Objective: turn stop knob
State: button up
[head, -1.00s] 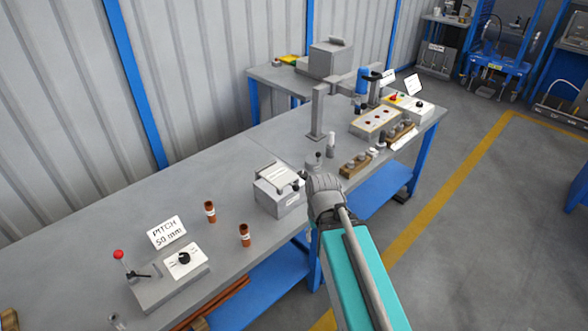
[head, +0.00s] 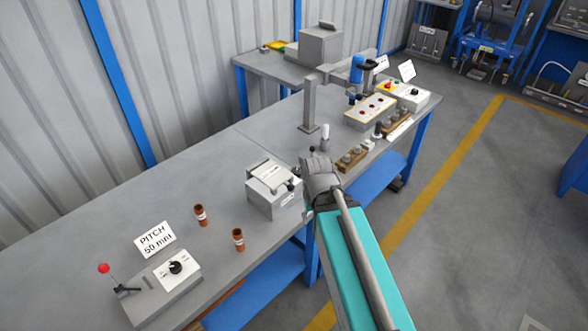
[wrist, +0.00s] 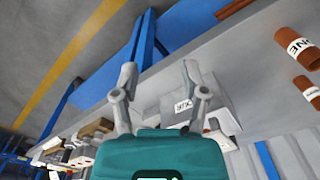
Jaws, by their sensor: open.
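A black knob (head: 175,267) sits on a white plate on a grey fixture (head: 150,308) at the lower left of the head view. The knob's marking is too small to read, so I cannot tell if it is the stop knob. A lever with a red ball (head: 103,268) stands at the fixture's left end. My gripper (wrist: 158,74) is open and empty in the wrist view, its two fingers apart. In the head view my arm hides the fingers. The gripper is well to the right of the knob, near a grey box (head: 272,205).
A "PITCH 50 mm" sign (head: 155,240) stands behind the fixture. Two brown cylinders (head: 200,215) (head: 238,239) stand between the fixture and the grey box. A post (head: 310,103), wooden blocks (head: 351,158) and a panel (head: 370,110) occupy the far bench. Bare bench (head: 120,205) lies behind the sign.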

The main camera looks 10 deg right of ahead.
jog(key=o, duration=0.3)
jog(key=shift+w+d, duration=0.1)
jog(key=shift+o, duration=0.9)
jog(key=shift+w+r, duration=0.1)
jog(key=shift+w, duration=0.15)
notch_tip(320, 180, up, 6)
jog(key=n+p, duration=0.6)
jog(key=n, duration=0.5)
send_over(297, 170)
jog(key=shift+s, duration=0.1)
notch_tip(297, 170, down, 14)
jog(key=b, duration=1.3)
jog(key=shift+b, duration=0.35)
jog(key=c, duration=1.1)
